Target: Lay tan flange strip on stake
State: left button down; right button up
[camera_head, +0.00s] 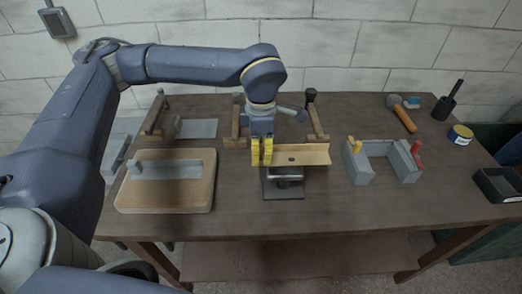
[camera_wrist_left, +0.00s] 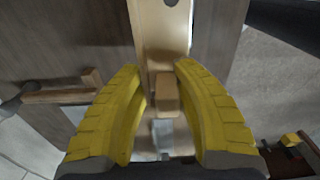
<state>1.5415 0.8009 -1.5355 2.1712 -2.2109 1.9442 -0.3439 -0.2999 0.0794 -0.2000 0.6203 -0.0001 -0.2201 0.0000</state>
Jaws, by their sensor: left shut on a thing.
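The tan flange strip (camera_head: 305,155) lies across the picture over the dark stake (camera_head: 286,182) in the head view. It has a dark hole near its middle. My left gripper (camera_head: 262,152), with yellow fingers, is shut on the strip's left end. The left wrist view shows the strip (camera_wrist_left: 164,28) running up from between the fingers (camera_wrist_left: 161,75), with a small tan block on it at the grip. The strip hides the stake's top, so I cannot tell whether they touch. My right gripper is not in view.
A wooden board (camera_head: 140,200) with a grey angled strip (camera_head: 170,170) lies at left. Wooden supports stand behind the gripper. A grey fixture (camera_head: 357,168) with yellow and red handles stands right of the stake. A hammer (camera_head: 402,114), a tin (camera_head: 460,136) and a black tray (camera_head: 498,185) lie farther right.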

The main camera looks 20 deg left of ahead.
pick_arm(q)
jog(key=shift+f, duration=1.4)
dwell(0.4)
jog(key=c, duration=1)
grip_release()
